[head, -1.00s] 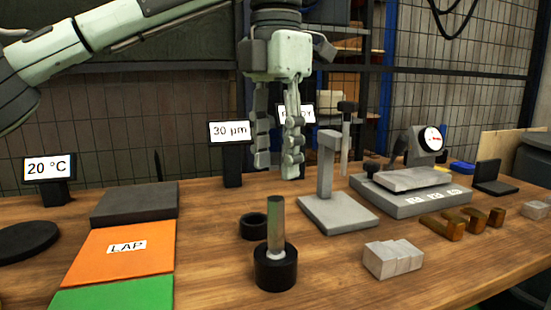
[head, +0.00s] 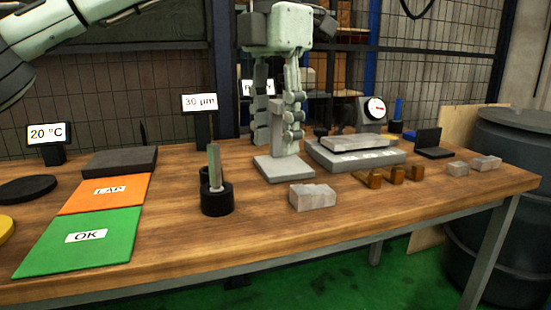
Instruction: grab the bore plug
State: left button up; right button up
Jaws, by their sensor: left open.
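The bore plug (head: 214,168) looks like a grey-green rod standing upright in a round black holder (head: 217,200) on the wooden bench. The lower end of the rod is hidden in the holder. My left gripper (head: 277,143) hangs fingers down to the right of the plug, apart from it. Its two fingers are spread, with nothing held between them. They appear on either side of the post of a grey stand (head: 283,168); I cannot tell the depth between them. My right gripper is not in view.
A grey block (head: 312,196) stands right of the holder, with a gauge table (head: 352,158) and brown blocks (head: 397,175) further right. Orange (head: 85,202) and green (head: 115,248) mats lie left. A 30 µm sign (head: 199,103) stands behind. The bench front is clear.

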aim_at(212, 150)
jog(key=k+l, duration=0.65)
jog(key=l, duration=0.2)
